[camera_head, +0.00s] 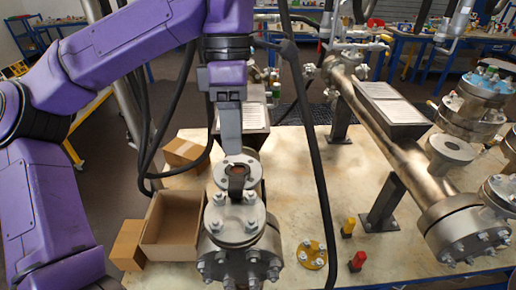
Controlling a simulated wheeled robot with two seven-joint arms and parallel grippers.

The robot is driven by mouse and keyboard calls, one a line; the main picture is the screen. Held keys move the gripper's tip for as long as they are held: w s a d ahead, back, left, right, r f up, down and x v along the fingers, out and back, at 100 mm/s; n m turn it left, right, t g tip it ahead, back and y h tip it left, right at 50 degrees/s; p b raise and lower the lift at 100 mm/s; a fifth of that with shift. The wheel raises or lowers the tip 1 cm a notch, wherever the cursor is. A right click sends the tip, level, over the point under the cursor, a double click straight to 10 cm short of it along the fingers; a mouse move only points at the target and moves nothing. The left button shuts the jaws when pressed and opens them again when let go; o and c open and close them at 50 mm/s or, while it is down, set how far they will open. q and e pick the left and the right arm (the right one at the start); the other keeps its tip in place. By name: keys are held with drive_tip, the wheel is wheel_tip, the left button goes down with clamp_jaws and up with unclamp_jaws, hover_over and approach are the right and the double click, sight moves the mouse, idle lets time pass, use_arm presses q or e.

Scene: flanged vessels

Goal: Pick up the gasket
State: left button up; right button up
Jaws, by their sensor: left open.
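A small brownish piece, which may be the gasket (237,170), shows at the centre of the open upper flange (224,183) of the near vessel (211,251). It is partly hidden and too small to identify surely. My left gripper (234,154) points down just above this flange from the purple arm on the left. It is open, seen edge-on, so the gap between its fingers is hard to make out. Contact with the piece cannot be told. My right gripper is not in view.
An open cardboard box (160,243) stands left of the near vessel. A long metal pipe vessel (380,135) fills the right side. Black cables hang across the view.

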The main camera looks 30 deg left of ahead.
sight(235, 185)
use_arm(q)
drive_tip(key=f, duration=0.1)
drive_tip(key=s+f, duration=0.1)
drive_tip(key=f, duration=0.1)
drive_tip(key=s+f+b, duration=0.1)
drive_tip(key=shift+s+d+f, duration=0.1)
drive_tip(key=shift+d+f, duration=0.1)
drive_tip(key=shift+f, duration=0.2)
drive_tip(key=f, duration=0.2)
drive_tip(key=w+f, duration=0.1)
drive_tip(key=f, duration=0.1)
drive_tip(key=shift+w+f, duration=0.15)
drive_tip(key=shift+f, duration=0.55)
drive_tip(key=shift+s, duration=0.45)
drive_tip(key=shift+w+d, duration=0.1)
drive_tip(key=c, duration=1)
